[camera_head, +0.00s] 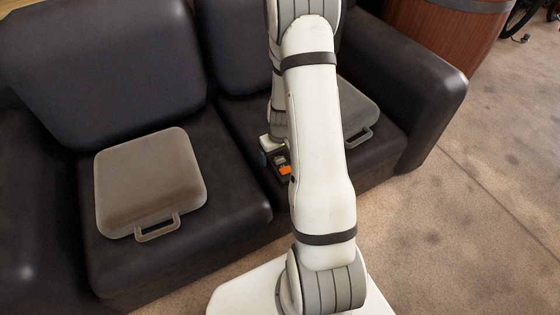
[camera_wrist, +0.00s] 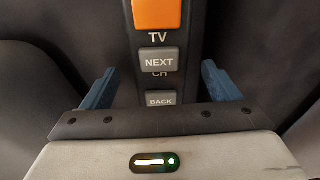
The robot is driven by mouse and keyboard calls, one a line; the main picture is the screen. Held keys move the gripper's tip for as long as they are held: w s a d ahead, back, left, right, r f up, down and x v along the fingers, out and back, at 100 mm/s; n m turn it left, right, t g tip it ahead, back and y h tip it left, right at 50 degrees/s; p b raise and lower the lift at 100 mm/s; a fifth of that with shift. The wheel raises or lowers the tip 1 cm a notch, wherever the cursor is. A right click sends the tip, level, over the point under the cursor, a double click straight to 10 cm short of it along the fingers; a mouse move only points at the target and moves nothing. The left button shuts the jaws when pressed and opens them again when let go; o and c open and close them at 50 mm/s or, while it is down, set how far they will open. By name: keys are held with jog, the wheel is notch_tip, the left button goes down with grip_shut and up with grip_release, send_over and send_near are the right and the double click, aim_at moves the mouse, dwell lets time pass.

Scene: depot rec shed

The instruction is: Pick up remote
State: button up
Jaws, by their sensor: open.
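The remote (camera_wrist: 158,88) is dark, with an orange button at the top and grey NEXT and BACK buttons, in the wrist view. In the head view the remote (camera_head: 284,170) shows as a small dark piece with orange on the sofa seat, partly hidden by my arm. My gripper (camera_wrist: 161,85) is open, its blue fingers apart on either side of the remote, with a visible gap on each side. The remote's near end is hidden behind the gripper's body. In the head view my gripper (camera_head: 266,157) is low over the seat, mostly hidden by my arm.
The remote lies on a black leather sofa (camera_head: 240,125). A grey-brown case (camera_head: 150,180) with a handle lies on the left seat. Another case (camera_head: 358,110) lies on the right seat, partly behind my arm. A brown barrel-like container (camera_head: 440,40) stands behind the right armrest.

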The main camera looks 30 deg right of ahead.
jog(key=shift+w+f, duration=0.1)
jog(key=shift+f, duration=0.55)
jog(key=shift+r, duration=0.1)
jog(key=shift+c, duration=0.3)
jog(key=c, duration=1.1)
jog(key=shift+c, duration=0.2)
